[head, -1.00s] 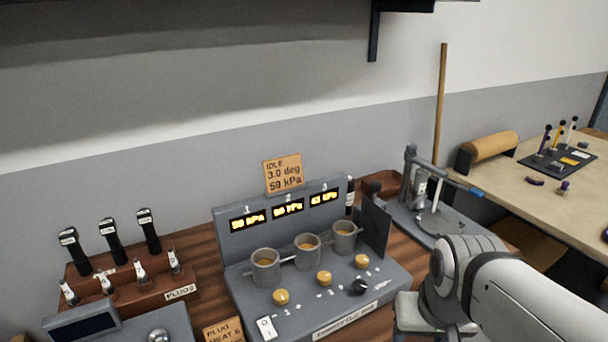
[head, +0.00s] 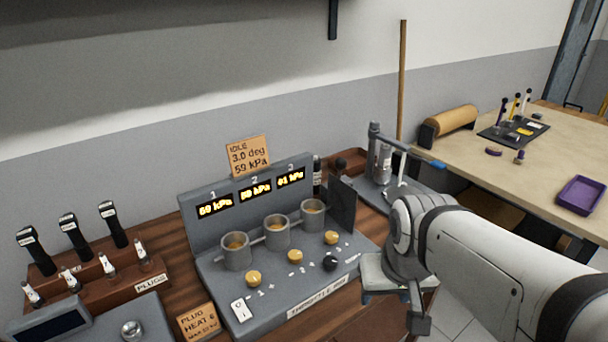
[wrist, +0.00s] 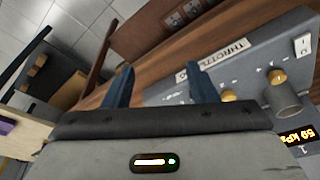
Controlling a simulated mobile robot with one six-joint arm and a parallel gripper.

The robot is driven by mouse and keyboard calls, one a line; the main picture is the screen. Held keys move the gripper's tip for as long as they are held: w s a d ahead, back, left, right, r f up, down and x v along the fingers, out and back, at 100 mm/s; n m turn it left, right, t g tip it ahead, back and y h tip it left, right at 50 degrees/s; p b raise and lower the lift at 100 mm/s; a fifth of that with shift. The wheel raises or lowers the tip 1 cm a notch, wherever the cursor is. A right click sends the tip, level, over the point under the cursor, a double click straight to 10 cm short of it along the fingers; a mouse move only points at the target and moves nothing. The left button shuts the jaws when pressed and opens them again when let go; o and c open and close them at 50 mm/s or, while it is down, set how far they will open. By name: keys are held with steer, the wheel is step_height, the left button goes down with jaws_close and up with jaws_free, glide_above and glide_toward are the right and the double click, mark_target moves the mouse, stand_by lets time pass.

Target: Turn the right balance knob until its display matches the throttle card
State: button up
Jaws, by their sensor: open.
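The grey throttle rig (head: 225,292) stands on the wooden bench, with three lit displays, three cups and three yellow knobs. The right yellow knob (head: 331,238) sits below the third display (head: 290,178), which seems to read in the low forties kPa. The throttle card (head: 248,156) above the rig reads IDLE, 3.0 deg, 59 kPa. In the wrist view my gripper (wrist: 161,85) is open and empty, near the rig's labelled front edge. Two yellow knobs show to its right, the middle one (wrist: 229,96) and the left one (wrist: 278,76). The right knob seems hidden there behind a finger.
A dark upright panel (head: 343,205) stands at the rig's right end. A lever press (head: 385,165) stands behind my arm. Plugs in a wooden rack (head: 95,285) stand at the left.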

steer(key=n+t+b, duration=0.1)
glide_toward(332, 236)
steer(key=shift+y, duration=0.3)
steer(key=x, duration=0.8)
steer(key=shift+d+f, duration=0.1)
steer(key=shift+d, duration=0.15)
steer(key=shift+t, duration=0.3)
steer(key=c, duration=1)
steer(key=shift+o, duration=0.2)
steer(key=shift+n, duration=0.4)
